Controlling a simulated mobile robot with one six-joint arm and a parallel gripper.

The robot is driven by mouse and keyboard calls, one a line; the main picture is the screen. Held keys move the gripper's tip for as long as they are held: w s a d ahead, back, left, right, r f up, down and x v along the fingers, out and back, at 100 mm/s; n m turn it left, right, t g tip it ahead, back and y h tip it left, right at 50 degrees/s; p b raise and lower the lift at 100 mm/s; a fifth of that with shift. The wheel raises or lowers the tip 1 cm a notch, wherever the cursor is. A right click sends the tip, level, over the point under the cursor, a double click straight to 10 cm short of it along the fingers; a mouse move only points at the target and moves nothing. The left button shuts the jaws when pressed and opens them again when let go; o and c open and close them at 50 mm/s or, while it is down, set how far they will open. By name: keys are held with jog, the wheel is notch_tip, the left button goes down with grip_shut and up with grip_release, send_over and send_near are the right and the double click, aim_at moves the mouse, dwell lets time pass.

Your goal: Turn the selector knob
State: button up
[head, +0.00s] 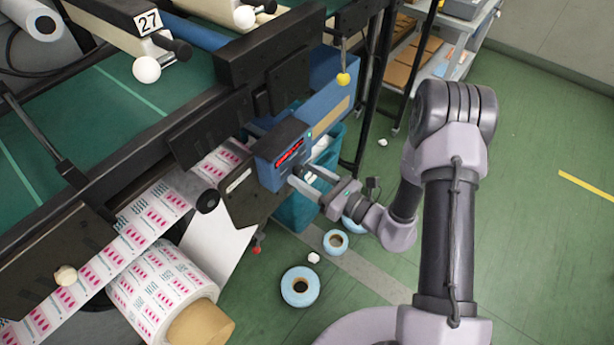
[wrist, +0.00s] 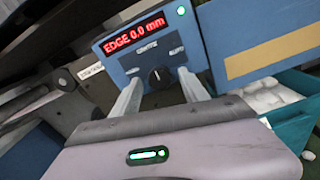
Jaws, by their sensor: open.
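The selector knob (wrist: 159,77) is a round black knob with a light pointer line, on a blue control box (wrist: 112,66) in the wrist view. Its pointer stands roughly upright, between two printed labels. A red display (wrist: 134,34) above it reads "EDGE 0.0 mm". My gripper (wrist: 162,88) is open, with one finger on each side of the knob; I cannot tell if either finger touches it. In the head view my gripper (head: 301,181) reaches the front of the blue box (head: 268,172), and the knob itself is mostly hidden there.
A printed label web (head: 150,215) and a large label roll (head: 165,290) lie left of the box. A teal bin (head: 297,212) with white scraps stands behind and below it. Blue-rimmed rolls (head: 301,286) lie on the green floor. A yellow ball (head: 343,79) hangs above the box.

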grip_shut()
jog(key=shift+r+m+p, duration=0.1)
jog(key=shift+m+p, duration=0.2)
jog(key=shift+m, duration=0.1)
jog(key=m+p, duration=0.2)
jog(key=m, duration=0.1)
jog(key=shift+m, duration=0.4)
jog(key=shift+s+m+p, duration=0.1)
jog(key=shift+m+p, duration=1)
jog(key=shift+m, duration=1)
grip_release()
